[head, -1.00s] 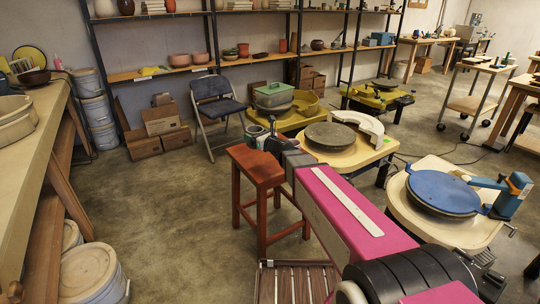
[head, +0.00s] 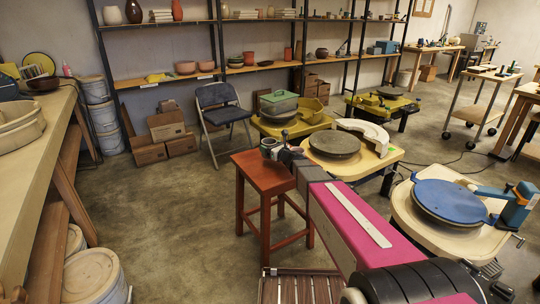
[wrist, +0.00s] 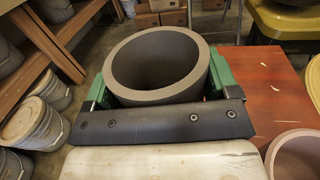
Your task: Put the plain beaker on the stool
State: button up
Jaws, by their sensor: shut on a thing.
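My gripper (wrist: 165,88) is shut on the plain beaker (wrist: 160,70), a grey-brown, open-topped cylinder held between green fingers in the wrist view. In the head view the beaker (head: 267,145) is small and partly hidden by my gripper (head: 275,147). The stool (head: 258,178) is red-brown wood with a square top, under my gripper in the head view. Its top (wrist: 268,85) shows to the right of the beaker in the wrist view. The beaker is near the stool's edge; I cannot tell whether it touches the top.
A pinkish round vessel (wrist: 295,158) is cut off at the wrist view's lower right, by the stool top. A potter's wheel (head: 334,144) stands right of the stool, and a blue-topped wheel (head: 447,198) farther right. A folding chair (head: 222,112) stands behind. Floor left of the stool is clear.

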jog(key=shift+d+f, duration=0.1)
jog(key=shift+f, duration=1.9)
jog(key=shift+f, duration=0.15)
jog(key=o, duration=1)
jog(key=shift+o, duration=0.2)
jog(key=v, duration=1.2)
